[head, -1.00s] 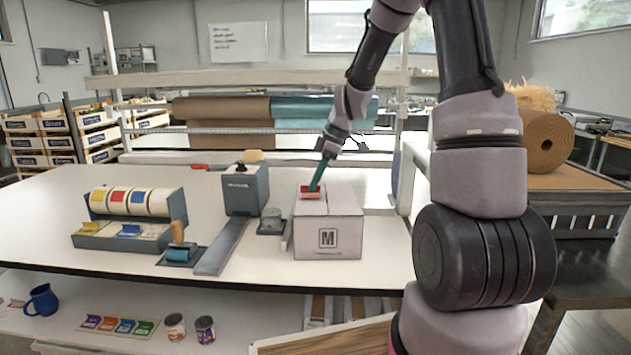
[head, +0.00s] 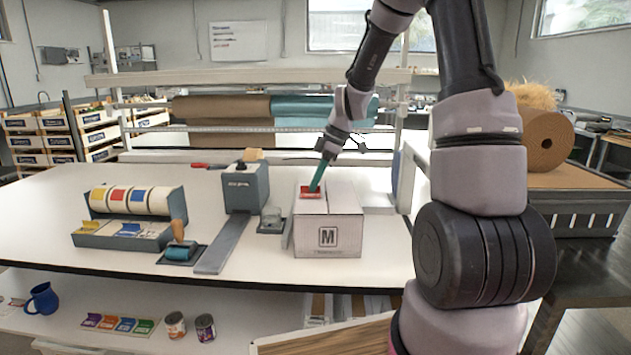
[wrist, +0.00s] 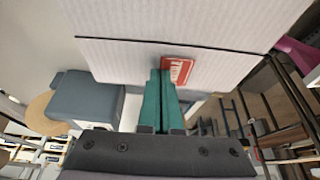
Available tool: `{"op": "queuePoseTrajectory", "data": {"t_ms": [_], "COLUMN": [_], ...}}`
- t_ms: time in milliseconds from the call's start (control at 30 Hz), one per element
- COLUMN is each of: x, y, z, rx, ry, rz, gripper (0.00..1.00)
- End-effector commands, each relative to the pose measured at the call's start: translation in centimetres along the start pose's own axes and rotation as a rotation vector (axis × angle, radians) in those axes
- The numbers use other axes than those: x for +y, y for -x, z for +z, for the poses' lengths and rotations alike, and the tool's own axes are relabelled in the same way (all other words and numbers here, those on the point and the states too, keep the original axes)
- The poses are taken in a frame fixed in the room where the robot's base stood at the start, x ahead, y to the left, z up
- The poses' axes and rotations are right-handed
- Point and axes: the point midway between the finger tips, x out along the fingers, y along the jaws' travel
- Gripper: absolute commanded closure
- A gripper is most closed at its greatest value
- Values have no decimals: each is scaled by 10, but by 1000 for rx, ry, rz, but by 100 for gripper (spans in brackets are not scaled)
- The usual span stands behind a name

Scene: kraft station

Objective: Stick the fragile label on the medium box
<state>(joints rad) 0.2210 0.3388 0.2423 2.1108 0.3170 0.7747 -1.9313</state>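The medium box (head: 341,233), white with an M on its front, stands on the table right of centre. The red fragile label (head: 311,192) lies on the left part of its top, close to the seam. The label (wrist: 177,70) also shows on the box top (wrist: 125,58) in the wrist view. My gripper (head: 318,182) points down at the label, its green fingers (wrist: 160,75) close together with tips at the label's edge. I cannot tell whether the fingers pinch the label or only touch it.
A label dispenser (head: 137,202) with yellow, red and blue rolls stands at the left. Bare table lies in front of the dispenser.

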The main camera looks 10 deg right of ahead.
Motion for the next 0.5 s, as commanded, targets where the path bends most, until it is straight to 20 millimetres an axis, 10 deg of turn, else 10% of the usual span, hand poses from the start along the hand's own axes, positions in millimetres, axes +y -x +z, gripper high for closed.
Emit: {"op": "queuePoseTrajectory", "data": {"t_ms": [400, 500], "x": [0, 0], "y": [-2, -2], "z": [1, 1], "rx": [0, 0], "ry": [0, 0], "rz": [0, 0], "gripper": [100, 65]}}
